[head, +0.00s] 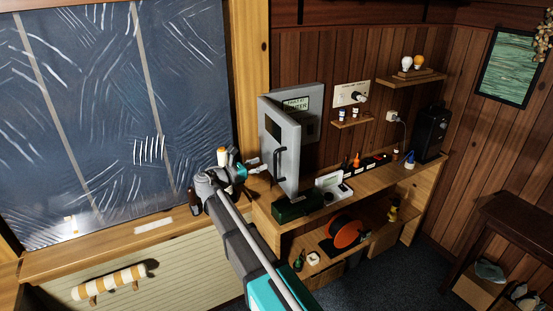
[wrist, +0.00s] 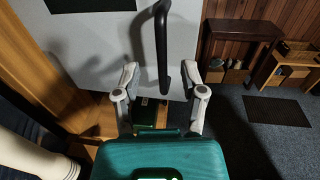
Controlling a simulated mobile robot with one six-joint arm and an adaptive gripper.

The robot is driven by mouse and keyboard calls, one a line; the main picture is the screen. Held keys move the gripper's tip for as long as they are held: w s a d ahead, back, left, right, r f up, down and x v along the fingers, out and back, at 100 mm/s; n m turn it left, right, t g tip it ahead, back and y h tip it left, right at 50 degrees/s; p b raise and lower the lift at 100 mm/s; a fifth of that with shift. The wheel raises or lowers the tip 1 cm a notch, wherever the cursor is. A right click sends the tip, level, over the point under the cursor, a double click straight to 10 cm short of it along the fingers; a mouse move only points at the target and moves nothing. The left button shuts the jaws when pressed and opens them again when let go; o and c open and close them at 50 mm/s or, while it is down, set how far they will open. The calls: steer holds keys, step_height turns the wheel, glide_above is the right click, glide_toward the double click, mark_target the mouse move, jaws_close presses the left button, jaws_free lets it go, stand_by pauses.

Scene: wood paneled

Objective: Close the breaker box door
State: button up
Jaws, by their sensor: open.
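The grey breaker box (head: 313,110) is on the wood-paneled wall above the workbench. Its door (head: 283,150) stands open, swung out toward me, with a black handle (head: 280,163) on its outer face. In the wrist view the pale door (wrist: 100,45) fills the upper left and the handle (wrist: 162,50) hangs upright in front of my gripper (wrist: 160,82). My gripper is open, its two fingers spread to either side of the handle's lower part. In the head view my gripper (head: 258,165) is just left of the door. I cannot tell whether a finger touches the handle.
The wooden workbench (head: 425,166) holds a dark green box (head: 297,207) below the door, a white case (head: 333,189) and a black machine (head: 430,134). A small bottle (head: 194,200) stands by the window sill left of my arm. The floor (head: 375,275) in front is clear.

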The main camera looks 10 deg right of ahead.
steer(key=shift+x, duration=3.45)
jaws_close()
